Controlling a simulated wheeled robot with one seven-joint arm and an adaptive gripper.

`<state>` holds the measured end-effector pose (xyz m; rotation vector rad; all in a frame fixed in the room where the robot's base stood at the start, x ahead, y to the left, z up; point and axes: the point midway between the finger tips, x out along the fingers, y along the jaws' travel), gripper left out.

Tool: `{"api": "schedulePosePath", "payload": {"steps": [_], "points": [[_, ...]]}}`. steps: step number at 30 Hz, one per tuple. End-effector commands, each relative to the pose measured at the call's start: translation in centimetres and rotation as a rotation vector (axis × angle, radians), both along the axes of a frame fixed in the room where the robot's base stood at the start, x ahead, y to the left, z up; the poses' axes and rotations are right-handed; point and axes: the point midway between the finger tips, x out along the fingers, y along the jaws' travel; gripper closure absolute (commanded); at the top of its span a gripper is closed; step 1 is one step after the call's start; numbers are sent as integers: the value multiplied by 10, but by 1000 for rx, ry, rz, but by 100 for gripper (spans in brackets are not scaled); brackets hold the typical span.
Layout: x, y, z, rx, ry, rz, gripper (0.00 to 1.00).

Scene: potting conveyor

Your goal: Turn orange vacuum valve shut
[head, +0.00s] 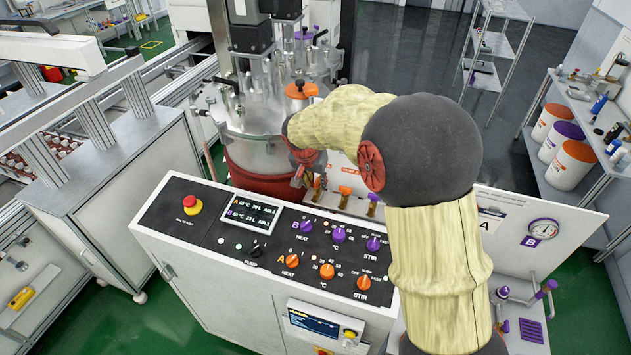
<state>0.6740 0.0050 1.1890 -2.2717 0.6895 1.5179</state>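My gripper (309,178) points down behind the control console, left of centre, in front of the red-based mixing vessel (262,160). It is small and partly covered by my own arm, so I cannot tell whether it is open or holds anything. My arm hides much of the panel marked A (487,222).
The console (230,245) in front carries a red stop button (192,204), a display and orange and purple knobs. At right are a gauge (543,228) marked B and purple valve handles (545,289). A shelf with tubs (566,165) stands behind. Green floor shows at right.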

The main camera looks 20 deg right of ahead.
Motion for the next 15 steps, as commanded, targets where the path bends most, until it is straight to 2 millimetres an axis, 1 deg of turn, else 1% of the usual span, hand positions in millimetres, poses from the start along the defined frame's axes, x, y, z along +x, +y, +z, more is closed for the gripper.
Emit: {"api": "schedulePosePath", "payload": {"steps": [3, 10, 15], "points": [[1, -1, -4, 0, 1, 0, 74], [1, -1, -5, 0, 0, 0, 74], [1, -1, -5, 0, 0, 0, 83]]}}
